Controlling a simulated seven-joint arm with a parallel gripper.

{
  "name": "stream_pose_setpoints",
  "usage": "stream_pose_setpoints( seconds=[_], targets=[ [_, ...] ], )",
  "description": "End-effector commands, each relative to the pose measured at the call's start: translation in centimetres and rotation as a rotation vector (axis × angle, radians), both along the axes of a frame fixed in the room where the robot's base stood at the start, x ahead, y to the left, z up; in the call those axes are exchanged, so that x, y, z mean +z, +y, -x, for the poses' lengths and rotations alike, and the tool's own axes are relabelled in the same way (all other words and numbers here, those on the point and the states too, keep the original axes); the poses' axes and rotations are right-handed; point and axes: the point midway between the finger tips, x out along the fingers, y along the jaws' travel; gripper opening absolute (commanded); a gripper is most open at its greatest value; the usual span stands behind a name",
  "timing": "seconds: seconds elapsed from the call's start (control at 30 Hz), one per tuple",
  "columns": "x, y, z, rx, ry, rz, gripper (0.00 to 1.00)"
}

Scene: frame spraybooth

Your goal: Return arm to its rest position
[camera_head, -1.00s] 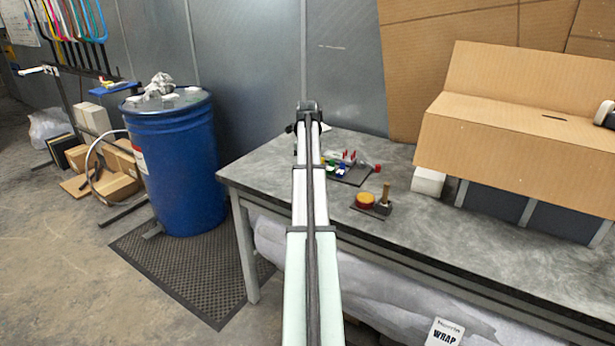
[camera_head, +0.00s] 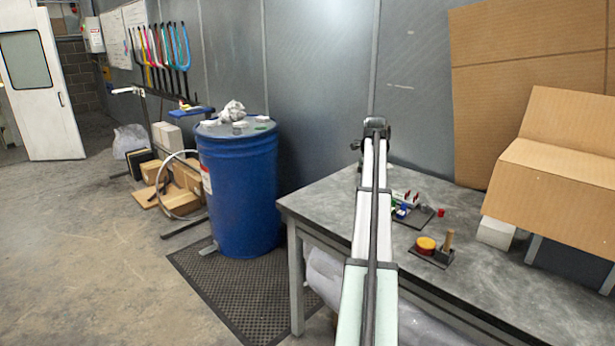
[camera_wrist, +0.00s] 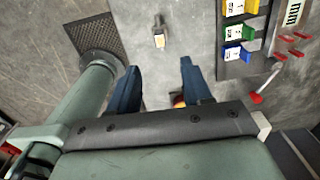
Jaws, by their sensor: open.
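My gripper (camera_wrist: 160,86) shows at the lower middle of the wrist view, with two dark blue fingers spread apart. It is open, with no object held between the fingers. A small red and yellow thing (camera_wrist: 179,99) shows partly beside the right finger; the rest is hidden. In the head view my arm reaches up over the left end of the grey table (camera_head: 335,197). I cannot make out the gripper's fingers in that view.
Coloured small parts (camera_head: 405,208) and a round yellow and red piece (camera_head: 426,244) lie on the table. A large cardboard box (camera_head: 550,180) stands at the right. A blue drum (camera_head: 240,190) stands left of the table on a dark mat (camera_head: 245,310). The floor at left is open.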

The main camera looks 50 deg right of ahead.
Motion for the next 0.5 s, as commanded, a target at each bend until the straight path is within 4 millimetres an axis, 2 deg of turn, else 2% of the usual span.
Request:
stream_pose_setpoints(
  seconds=[0.17, 0.27, 0.37, 0.5],
  targets=[
    [0.0, 0.0, 0.0, 0.001, 0.000, 0.000, 0.49],
    [-0.7, 0.7, -0.6, 0.031, 0.000, -0.001, 0.49],
    [-2.5, 2.8, -2.3, 0.121, 0.001, -0.002, 0.49],
    [-6.9, 7.8, -5.9, 0.350, 0.001, -0.003, 0.49]
  ],
)
